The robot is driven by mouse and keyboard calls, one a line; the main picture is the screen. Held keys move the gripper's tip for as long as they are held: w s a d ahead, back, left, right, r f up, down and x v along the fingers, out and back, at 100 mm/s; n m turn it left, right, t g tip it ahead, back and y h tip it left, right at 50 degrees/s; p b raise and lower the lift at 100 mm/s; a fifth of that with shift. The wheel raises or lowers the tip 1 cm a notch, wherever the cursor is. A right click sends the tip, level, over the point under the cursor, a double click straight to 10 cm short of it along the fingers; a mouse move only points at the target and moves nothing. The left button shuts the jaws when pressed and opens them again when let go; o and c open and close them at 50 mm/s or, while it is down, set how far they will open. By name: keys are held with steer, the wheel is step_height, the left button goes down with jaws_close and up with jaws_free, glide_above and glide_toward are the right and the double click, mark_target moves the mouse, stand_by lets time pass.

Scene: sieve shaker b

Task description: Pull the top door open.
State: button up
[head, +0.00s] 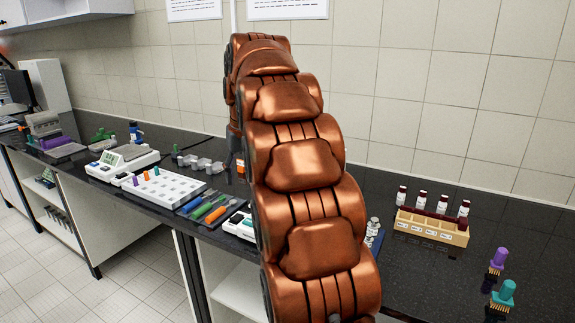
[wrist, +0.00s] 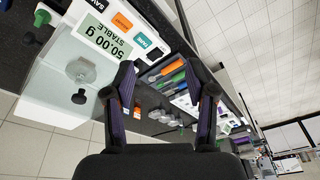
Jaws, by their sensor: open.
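In the wrist view my gripper (wrist: 157,78) is open, with nothing between its two dark fingers. A white balance (wrist: 130,25), reading 50.00 g STABLE, is beyond and to the left of the fingers. Next to its display is a clear glass-like panel (wrist: 62,78) with a black knob (wrist: 79,97) and a round grey object seen at it. The gripper looks apart from the panel and knobs. I cannot tell which part is the top door. In the head view my arm covers the gripper and the balance.
In the head view the dark bench (head: 390,285) holds a white device (head: 122,160), a white tray (head: 163,188) with small coloured pieces, coloured tools (head: 208,208), a vial rack (head: 432,227) and brushes (head: 503,297). The tiled wall stands close behind. The floor at left is clear.

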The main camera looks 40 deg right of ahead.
steer(key=w+d+r+m+t+h+b, duration=0.1)
steer(key=d, duration=0.9)
steer(key=w+d+r+h, duration=0.1)
steer(key=w+d, duration=0.1)
steer(key=d, duration=0.7)
steer(key=shift+p+x, duration=0.35)
steer(key=shift+x, duration=3.6)
steer(key=shift+c, duration=0.3)
jaws_close()
